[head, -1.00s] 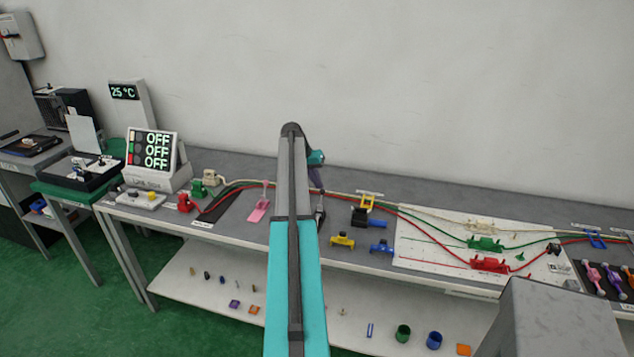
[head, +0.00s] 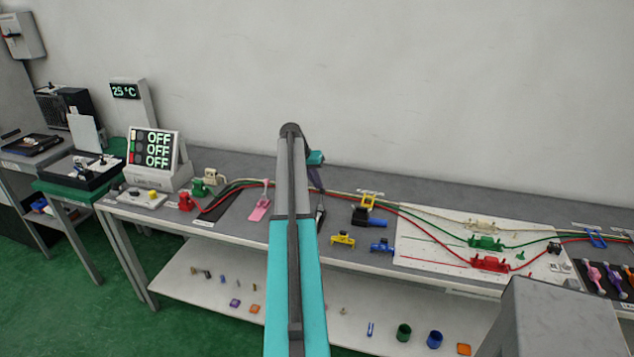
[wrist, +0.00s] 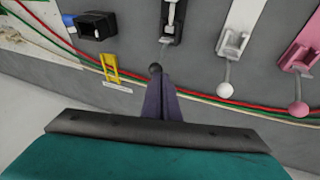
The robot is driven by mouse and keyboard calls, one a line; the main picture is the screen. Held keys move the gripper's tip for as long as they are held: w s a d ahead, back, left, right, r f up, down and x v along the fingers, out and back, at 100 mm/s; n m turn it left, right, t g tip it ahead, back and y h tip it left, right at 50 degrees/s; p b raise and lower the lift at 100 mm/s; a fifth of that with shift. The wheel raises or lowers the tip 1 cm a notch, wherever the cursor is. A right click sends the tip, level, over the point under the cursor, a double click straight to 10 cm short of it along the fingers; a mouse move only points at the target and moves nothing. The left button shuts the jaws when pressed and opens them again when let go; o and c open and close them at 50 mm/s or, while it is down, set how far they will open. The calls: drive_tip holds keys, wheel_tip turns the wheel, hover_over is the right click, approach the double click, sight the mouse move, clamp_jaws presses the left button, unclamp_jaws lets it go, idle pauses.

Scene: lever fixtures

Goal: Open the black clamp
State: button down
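The black clamp (wrist: 172,22) lies at the top middle of the wrist view. Its thin rod runs down to a dark ball knob (wrist: 155,69). The purple fingers of my gripper (wrist: 163,84) look close together, with the knob right at their tips. I see no clear gap between the fingers, and I cannot tell whether they touch the knob. In the head view my gripper (head: 316,179) points down at the bench, just above the black clamp (head: 321,217). My own arm partly hides the clamp there.
A white clamp (wrist: 238,40) and a pink clamp (wrist: 303,50) lie beside the black one on the grey bench. Red, green and pale cables run along behind their knobs. A yellow bracket (wrist: 109,69) and a black block with a blue part (head: 366,217) stand on the other side.

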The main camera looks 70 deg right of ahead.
drive_tip(key=w+d+b+v, duration=0.1)
drive_tip(key=v, duration=1.2)
drive_tip(key=shift+w+r+b, duration=0.2)
drive_tip(key=shift+r+b, duration=0.1)
drive_tip(key=shift+r, duration=0.05)
